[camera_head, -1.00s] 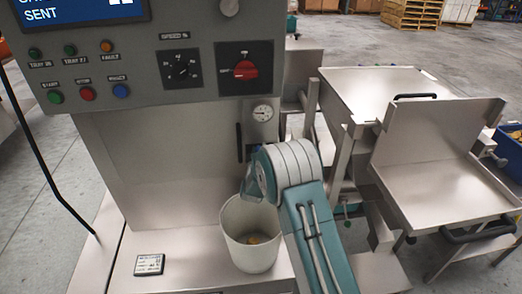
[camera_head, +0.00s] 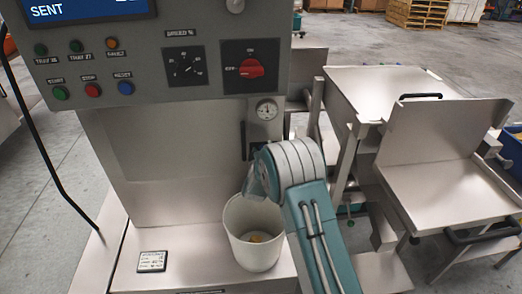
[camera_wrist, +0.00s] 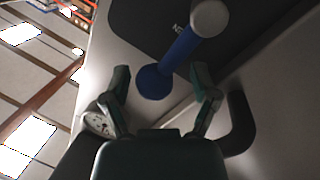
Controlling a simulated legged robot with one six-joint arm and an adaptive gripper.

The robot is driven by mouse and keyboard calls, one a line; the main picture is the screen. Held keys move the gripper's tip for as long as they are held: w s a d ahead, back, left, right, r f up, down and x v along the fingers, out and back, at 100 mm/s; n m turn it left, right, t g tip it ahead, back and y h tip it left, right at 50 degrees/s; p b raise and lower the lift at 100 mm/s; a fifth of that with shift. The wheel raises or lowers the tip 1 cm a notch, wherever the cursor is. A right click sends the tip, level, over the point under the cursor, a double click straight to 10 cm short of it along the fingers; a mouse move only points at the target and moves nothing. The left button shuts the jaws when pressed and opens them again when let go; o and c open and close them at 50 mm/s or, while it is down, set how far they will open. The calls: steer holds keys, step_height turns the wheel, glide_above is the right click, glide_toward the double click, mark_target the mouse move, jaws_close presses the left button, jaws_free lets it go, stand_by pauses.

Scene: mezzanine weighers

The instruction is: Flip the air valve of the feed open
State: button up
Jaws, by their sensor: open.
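In the wrist view a blue lever with a pale round end (camera_wrist: 182,48) rises from a round blue base; it looks like the air valve's handle. My gripper (camera_wrist: 160,72) is open, with one finger on each side of the lever's base in the picture. Both fingers show a gap to the lever, and I cannot judge the depth between them. A round gauge (camera_head: 266,109) sits on the machine's front just above my arm; a gauge also shows beside my left finger in the wrist view (camera_wrist: 98,122).
Above the gauge are a red rotary switch (camera_head: 251,68) and a speed dial (camera_head: 185,67). A dark curved handle (camera_wrist: 240,125) lies right of my gripper. A white bucket (camera_head: 238,216) stands on the ledge below my arm. Steel trays (camera_head: 440,190) stand at the right.

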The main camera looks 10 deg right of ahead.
steer(key=v, duration=1.2)
steer(key=shift+a, duration=0.1)
steer(key=s+d+r+m+g+y, duration=0.1)
steer(key=s+r+g+y, duration=0.2)
steer(key=r, duration=0.5)
steer(key=s+d+r+m+g+y, duration=0.1)
steer(key=s+r+g+y, duration=0.1)
steer(key=s+r, duration=0.45)
steer(key=s+d+r+g, duration=0.1)
steer(key=s+d+g, duration=0.1)
steer(key=s, duration=0.7)
steer(key=s+d+r+m+g, duration=0.1)
steer(key=s+d+r+g, duration=0.1)
steer(key=s, duration=0.7)
steer(key=s+d+r+m+g+h, duration=0.1)
steer(key=s+d+g, duration=0.1)
steer(key=s, duration=0.7)
steer(key=shift+d+r+g, duration=0.2)
steer(key=shift+d+g, duration=0.2)
steer(key=shift+g, duration=0.2)
